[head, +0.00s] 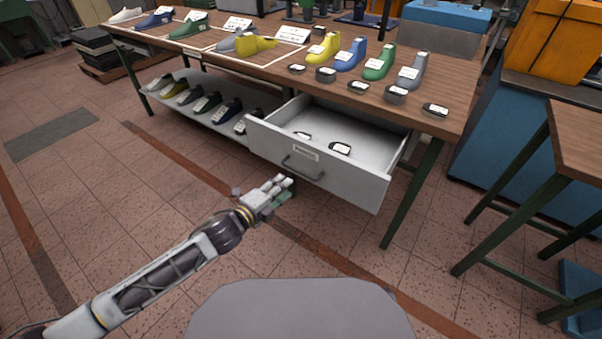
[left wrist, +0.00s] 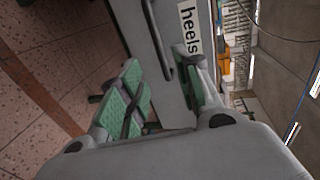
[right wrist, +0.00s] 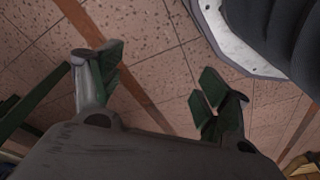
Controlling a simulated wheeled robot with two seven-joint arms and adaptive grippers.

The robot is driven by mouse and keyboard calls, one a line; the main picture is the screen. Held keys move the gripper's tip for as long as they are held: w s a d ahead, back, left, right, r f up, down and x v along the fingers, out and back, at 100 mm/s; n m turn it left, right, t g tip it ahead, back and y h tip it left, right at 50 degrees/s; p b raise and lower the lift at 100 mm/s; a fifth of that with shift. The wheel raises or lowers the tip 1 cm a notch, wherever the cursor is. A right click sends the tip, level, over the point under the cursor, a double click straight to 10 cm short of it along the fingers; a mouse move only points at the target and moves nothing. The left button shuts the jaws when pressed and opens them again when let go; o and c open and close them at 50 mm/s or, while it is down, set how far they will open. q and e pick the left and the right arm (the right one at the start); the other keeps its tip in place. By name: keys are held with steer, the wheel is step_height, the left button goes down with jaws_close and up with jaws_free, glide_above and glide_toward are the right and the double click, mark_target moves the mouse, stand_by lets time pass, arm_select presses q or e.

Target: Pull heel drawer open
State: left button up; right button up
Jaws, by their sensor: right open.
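The heel drawer (head: 318,175) is a white drawer under the wooden workbench, pulled well out. Two dark heel pieces with white labels (head: 340,148) lie inside it. Its dark bar handle (head: 303,168) is on the front below a label, which reads "heels" in the left wrist view (left wrist: 190,28). My left gripper (head: 284,190) is just in front of the drawer front, low and left of the handle. In the left wrist view its green-padded fingers (left wrist: 160,88) are apart, with the handle (left wrist: 157,40) beyond them and not gripped. My right gripper (right wrist: 160,85) is open and empty above the floor.
The workbench top (head: 455,100) carries colored shoe lasts (head: 380,64) and several dark heel pieces. A lower shelf (head: 205,112) left of the drawer holds more lasts. A wooden stool or table (head: 580,130) stands at right. The floor in front is clear.

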mark_target(300, 173)
arm_select(q)
steer(key=b+x, duration=0.1)
steer(key=x, duration=0.5)
steer(key=shift+w, duration=0.15)
steer(key=shift+x, duration=1.25)
steer(key=shift+b+x, duration=0.4)
steer(key=shift+x, duration=0.65)
arm_select(e)
steer(key=r, duration=0.2)
steer(key=a+r, duration=0.1)
steer(key=r, duration=0.1)
steer(key=shift+s+r, duration=0.15)
steer(key=shift+r, duration=0.2)
steer(key=shift+r, duration=0.1)
arm_select(q)
jaws_close()
arm_select(e)
steer(key=shift+w, duration=0.2)
